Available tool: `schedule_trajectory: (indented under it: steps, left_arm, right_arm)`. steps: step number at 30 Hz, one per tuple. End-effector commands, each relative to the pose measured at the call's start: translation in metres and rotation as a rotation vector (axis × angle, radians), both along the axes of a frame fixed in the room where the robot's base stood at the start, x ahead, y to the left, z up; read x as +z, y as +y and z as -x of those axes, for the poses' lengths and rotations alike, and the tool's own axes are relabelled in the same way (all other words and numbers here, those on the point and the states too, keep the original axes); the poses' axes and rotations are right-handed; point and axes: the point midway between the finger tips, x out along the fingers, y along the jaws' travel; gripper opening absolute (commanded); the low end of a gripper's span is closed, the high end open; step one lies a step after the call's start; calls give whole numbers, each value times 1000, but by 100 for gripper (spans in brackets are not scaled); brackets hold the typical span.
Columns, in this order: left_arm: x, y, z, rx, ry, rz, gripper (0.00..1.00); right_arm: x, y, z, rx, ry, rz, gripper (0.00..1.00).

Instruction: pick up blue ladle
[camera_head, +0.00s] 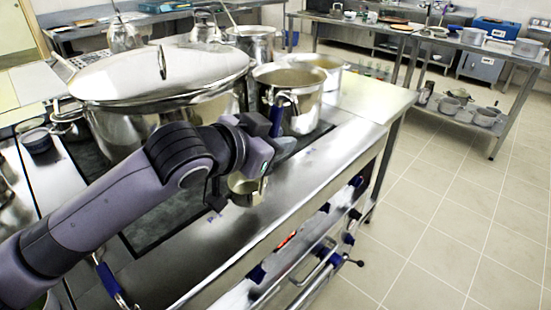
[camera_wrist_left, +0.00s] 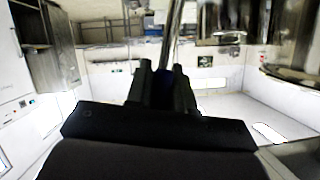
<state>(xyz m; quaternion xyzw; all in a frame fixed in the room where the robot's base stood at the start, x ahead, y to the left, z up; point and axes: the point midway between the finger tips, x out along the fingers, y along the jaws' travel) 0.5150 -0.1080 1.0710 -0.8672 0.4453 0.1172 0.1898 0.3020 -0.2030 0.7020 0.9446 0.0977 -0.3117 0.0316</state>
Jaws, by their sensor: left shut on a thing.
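The blue ladle (camera_head: 277,119) is upright in the head view, in front of a steel pot, with its blue handle rising above my left gripper (camera_head: 272,146). A small metal cup (camera_head: 245,189), which looks like the ladle's bowl, shows below the gripper. In the left wrist view the fingers (camera_wrist_left: 164,82) are closed around the blue part, and a thin metal shaft (camera_wrist_left: 173,35) extends from it. My gripper and wrist hide the middle of the ladle. My right gripper is not in view.
A large lidded stockpot (camera_head: 170,95) stands behind my left arm. An open steel pot (camera_head: 301,112) stands close behind the ladle. The steel counter (camera_head: 335,155) is bare at its front right. Tiled floor (camera_head: 435,215) lies clear on the right.

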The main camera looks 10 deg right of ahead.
Motion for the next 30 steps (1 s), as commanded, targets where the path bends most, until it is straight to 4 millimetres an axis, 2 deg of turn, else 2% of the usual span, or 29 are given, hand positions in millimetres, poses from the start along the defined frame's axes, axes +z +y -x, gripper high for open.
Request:
schedule_trajectory:
  steps: [1,6,12,15,21,30]
  left_arm:
    - [18,-1,0,-2,-9,3,0]
    - [67,-1,1,-2,-8,4,0]
    - [114,0,0,0,-6,1,0]
    - [131,0,0,-1,-4,1,0]
    - [148,0,0,0,-2,0,0]
    - [152,0,0,-1,-2,0,0]
  right_arm:
    - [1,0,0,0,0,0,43]
    - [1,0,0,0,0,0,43]
    - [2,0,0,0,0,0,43]
    - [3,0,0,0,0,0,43]
    - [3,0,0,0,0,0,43]
    - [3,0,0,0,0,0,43]
